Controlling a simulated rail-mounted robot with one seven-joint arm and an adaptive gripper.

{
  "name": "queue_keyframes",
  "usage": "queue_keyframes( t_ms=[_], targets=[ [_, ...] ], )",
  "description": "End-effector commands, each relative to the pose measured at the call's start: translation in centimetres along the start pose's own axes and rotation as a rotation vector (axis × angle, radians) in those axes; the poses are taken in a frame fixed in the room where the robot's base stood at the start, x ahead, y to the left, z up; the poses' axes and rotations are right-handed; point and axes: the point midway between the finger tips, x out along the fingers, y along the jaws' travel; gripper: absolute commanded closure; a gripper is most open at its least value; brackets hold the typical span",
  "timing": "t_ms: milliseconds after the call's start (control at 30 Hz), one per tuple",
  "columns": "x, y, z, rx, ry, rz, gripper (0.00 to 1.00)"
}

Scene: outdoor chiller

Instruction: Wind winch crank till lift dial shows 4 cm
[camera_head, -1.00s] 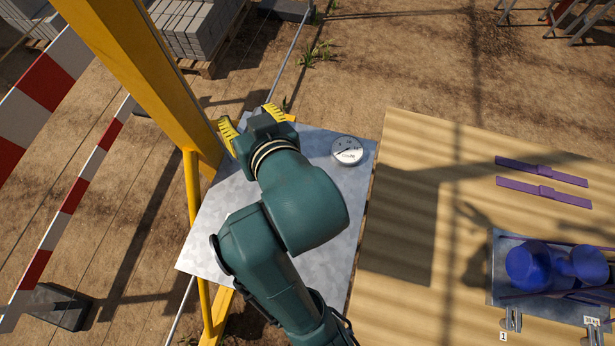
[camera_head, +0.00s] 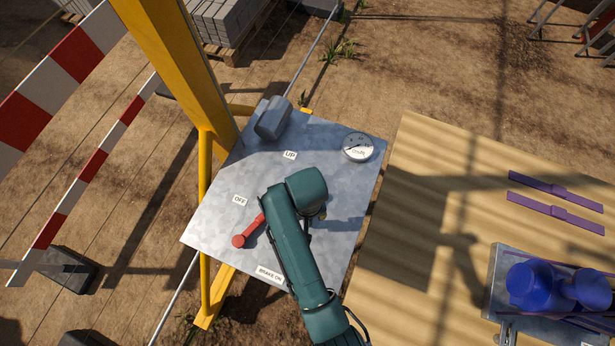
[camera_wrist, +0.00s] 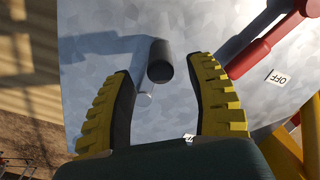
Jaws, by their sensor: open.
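The lift dial (camera_head: 357,148) is a round white gauge on the metal plate's right side; its needle points to the lower left and its reading is too small to tell. In the wrist view, a dark cylindrical grip (camera_wrist: 160,62), apparently the crank handle, stands between the tips of my open gripper (camera_wrist: 164,66), with gaps on both sides. A grey-blue band beside it may be crank arm or shadow; I cannot tell. In the head view my arm hides the crank and most of my gripper. A grey rounded housing (camera_head: 273,119) sits at the plate's far corner.
A red lever (camera_head: 247,232) lies near the OFF label (camera_head: 240,200) and close to my gripper; it also shows in the wrist view (camera_wrist: 255,56). A yellow post (camera_head: 178,75) rises at the plate's left. A wooden table (camera_head: 420,290) stands right.

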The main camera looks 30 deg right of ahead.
Motion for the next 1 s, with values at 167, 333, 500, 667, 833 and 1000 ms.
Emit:
queue_keyframes(
  t_ms=[167,333,500,667,833,1000],
  targets=[
    [4.0,0.0,0.1,0.0,-0.003,0.001,0.44],
    [6.3,0.0,0.0,0.0,0.0,0.0,0.44],
    [6.9,0.0,0.0,0.0,0.001,0.0,0.44],
    [6.9,0.0,0.0,0.0,0.001,0.0,0.43],
    [6.9,0.0,0.0,0.0,0.001,0.0,0.75],
    [6.8,0.0,0.0,0.0,0.001,0.0,1.0]
  ],
)
